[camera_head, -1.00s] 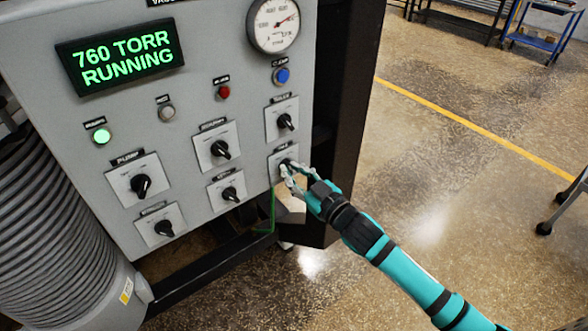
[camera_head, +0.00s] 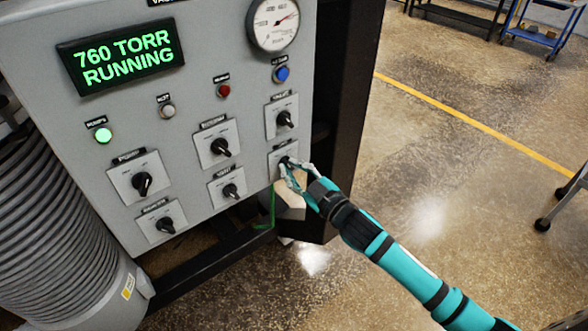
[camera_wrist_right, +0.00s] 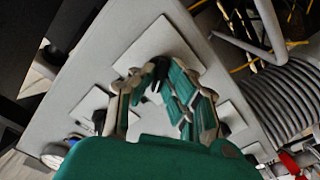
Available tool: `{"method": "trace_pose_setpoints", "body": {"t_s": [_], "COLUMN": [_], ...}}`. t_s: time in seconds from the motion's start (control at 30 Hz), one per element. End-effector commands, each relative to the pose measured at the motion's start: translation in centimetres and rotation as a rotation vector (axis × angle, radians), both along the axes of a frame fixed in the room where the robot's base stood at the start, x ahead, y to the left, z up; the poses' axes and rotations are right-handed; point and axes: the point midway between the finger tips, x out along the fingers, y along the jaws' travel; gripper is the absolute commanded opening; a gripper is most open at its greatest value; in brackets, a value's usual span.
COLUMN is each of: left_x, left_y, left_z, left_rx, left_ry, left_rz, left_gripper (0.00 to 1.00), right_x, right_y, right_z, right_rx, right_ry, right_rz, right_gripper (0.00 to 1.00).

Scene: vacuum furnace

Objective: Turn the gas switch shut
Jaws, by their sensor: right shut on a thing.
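The gas switch is a black rotary knob on a light plate (camera_head: 275,170) at the lower right corner of the grey control panel. My right gripper (camera_head: 286,166) reaches it from the right and is shut on the knob, which its fingers mostly cover in the head view. In the right wrist view the black knob (camera_wrist_right: 158,80) sits between the two fingers of my right gripper (camera_wrist_right: 152,88), in front of its plate (camera_wrist_right: 165,45). The switch's label and exact angle are not readable. My left gripper is not in view.
Other black knobs sit close by: one above (camera_head: 285,118), one to the left (camera_head: 230,191). The display (camera_head: 120,57) reads 760 TORR RUNNING. A green light (camera_head: 103,135) is lit. A pressure gauge (camera_head: 273,24) is above. Open floor lies right of the panel.

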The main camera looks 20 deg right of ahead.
Motion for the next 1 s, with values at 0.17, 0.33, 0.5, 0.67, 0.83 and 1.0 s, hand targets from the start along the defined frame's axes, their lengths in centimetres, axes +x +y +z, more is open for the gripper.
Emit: {"method": "trace_pose_setpoints", "body": {"t_s": [0.17,0.33,0.5,0.67,0.83,1.0], "left_x": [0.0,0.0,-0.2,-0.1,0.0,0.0], "left_y": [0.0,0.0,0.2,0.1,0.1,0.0], "left_z": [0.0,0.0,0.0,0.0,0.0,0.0], "left_rx": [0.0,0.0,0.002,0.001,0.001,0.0], "left_ry": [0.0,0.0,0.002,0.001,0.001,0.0], "left_rz": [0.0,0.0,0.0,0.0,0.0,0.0], "left_gripper": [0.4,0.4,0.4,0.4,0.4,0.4], "right_x": [0.0,0.0,-0.2,-1.9,-5.4,-8.6], "right_y": [0.0,0.0,-0.1,-0.7,-1.9,-3.1], "right_z": [0.2,0.1,0.0,-0.1,-0.2,-0.1], "right_rx": [-0.002,-0.001,-0.001,-0.001,-0.002,-0.002], "right_ry": [-0.004,-0.003,0.0,0.002,0.004,0.002], "right_rz": [0.0,0.0,0.0,0.0,0.0,0.0], "right_gripper": [0.28,0.34,0.34,0.34,0.34,0.34]}}
